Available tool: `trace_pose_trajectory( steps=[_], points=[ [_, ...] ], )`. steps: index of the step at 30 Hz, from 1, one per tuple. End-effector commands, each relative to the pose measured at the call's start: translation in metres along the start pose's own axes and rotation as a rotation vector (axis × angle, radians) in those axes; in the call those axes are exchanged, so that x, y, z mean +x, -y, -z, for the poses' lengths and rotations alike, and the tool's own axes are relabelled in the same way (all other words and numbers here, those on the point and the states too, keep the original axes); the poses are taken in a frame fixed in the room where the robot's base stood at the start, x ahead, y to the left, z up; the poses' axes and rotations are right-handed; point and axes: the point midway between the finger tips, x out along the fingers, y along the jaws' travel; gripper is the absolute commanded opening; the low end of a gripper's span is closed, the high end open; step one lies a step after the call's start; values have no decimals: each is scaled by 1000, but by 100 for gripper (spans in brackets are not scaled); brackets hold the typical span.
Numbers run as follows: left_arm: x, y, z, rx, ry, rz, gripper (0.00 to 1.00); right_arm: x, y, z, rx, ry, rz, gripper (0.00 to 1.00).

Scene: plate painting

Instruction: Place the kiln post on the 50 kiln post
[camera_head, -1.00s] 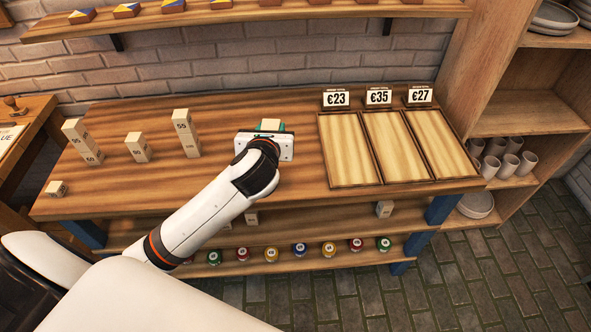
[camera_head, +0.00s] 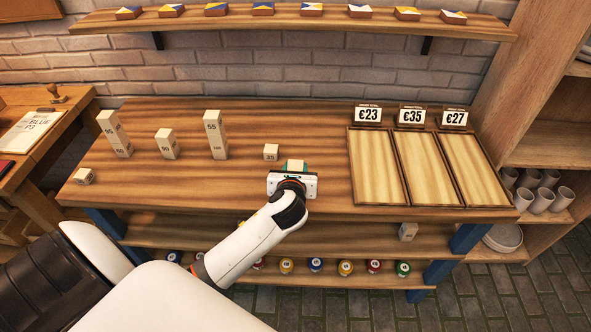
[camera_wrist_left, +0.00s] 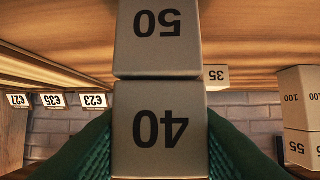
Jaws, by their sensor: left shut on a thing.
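My left gripper (camera_head: 294,172) is over the front middle of the workbench, shut on a pale kiln post (camera_head: 295,165) whose top shows between the green pads. In the left wrist view, which is upside down, this post (camera_wrist_left: 160,140) reads 40. The 50 kiln post (camera_wrist_left: 158,40) is directly beneath it, its edges nearly in line with the held post's. The two faces meet in the picture; I cannot tell whether they touch fully. In the head view the 50 post is hidden behind my gripper. My right gripper is not in view.
A 35 post (camera_head: 271,152) stands just behind and left of my gripper. Further left are a post tower (camera_head: 214,135), a shorter post (camera_head: 167,144), another tower (camera_head: 115,134) and a small post (camera_head: 85,177). Trays (camera_head: 377,195) with price cards stand right. Bare bench lies between.

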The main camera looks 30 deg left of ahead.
Motion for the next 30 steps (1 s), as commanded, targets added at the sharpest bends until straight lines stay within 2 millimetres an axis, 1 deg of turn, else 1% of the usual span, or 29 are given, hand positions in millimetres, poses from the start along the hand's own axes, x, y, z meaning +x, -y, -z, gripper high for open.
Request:
trace_pose_trajectory(
  steps=[7, 8, 9, 12, 20, 23, 26, 30],
  points=[
    [1, 0, -1, 1, -1, -1, 11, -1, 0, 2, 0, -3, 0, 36],
    [1, 0, -2, 1, -1, -1, 38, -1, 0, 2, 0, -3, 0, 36],
    [1, 0, -2, 1, -1, -1, 44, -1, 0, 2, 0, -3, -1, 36],
    [1, 0, -2, 0, -1, -1, 58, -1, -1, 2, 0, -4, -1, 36],
    [1, 0, -1, 0, -1, -1, 58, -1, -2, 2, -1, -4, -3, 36],
    [-3, 0, 1, -1, 0, -1, 58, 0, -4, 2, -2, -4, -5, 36],
    [-17, -1, 1, 1, 0, -3, 58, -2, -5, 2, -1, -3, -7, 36],
    [-47, -1, 1, 2, 0, -4, 58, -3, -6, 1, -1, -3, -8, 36]
  ],
)
